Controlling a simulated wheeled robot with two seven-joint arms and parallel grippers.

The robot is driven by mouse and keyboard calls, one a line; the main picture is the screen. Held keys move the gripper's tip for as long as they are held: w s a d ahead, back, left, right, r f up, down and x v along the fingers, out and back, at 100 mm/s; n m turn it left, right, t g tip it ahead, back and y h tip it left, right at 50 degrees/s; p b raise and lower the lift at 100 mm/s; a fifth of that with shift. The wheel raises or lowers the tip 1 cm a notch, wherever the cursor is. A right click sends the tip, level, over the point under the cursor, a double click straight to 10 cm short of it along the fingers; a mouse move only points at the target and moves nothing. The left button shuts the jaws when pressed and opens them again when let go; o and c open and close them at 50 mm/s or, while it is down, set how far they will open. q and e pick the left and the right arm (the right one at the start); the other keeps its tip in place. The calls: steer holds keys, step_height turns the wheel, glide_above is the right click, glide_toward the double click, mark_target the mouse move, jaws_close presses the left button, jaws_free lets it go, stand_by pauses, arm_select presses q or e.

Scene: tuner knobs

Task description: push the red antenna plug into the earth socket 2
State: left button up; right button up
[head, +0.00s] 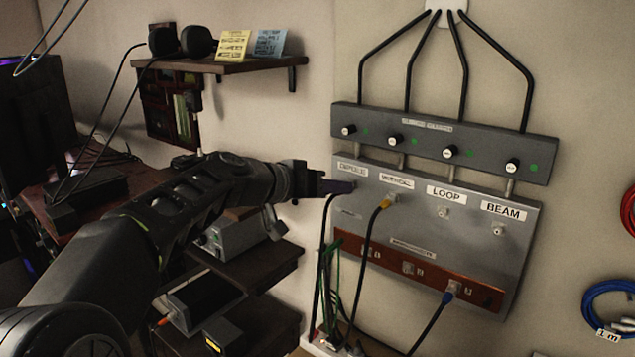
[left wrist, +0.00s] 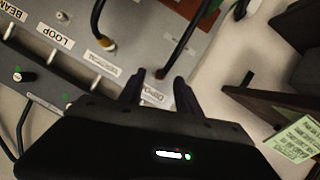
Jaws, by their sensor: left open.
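The earth strip (head: 389,262) is a red-brown bar low on the panel. Its middle socket, earth socket 2 (head: 408,268), looks empty. My right gripper is not in view.
A yellow plug (head: 384,204) sits at VERTICAL, with its black cable crossing in front of the strip's left part. A blue plug (head: 448,297) sits at the strip's right socket. LOOP (head: 443,212) and BEAM (head: 497,230) sockets look empty. A knob bar (head: 440,142) juts above.

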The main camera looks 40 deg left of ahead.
arm_select(q)
steer(key=shift+w+f, duration=0.2)
steer(key=shift+w, duration=0.3)
jaws_close()
stand_by(0.3)
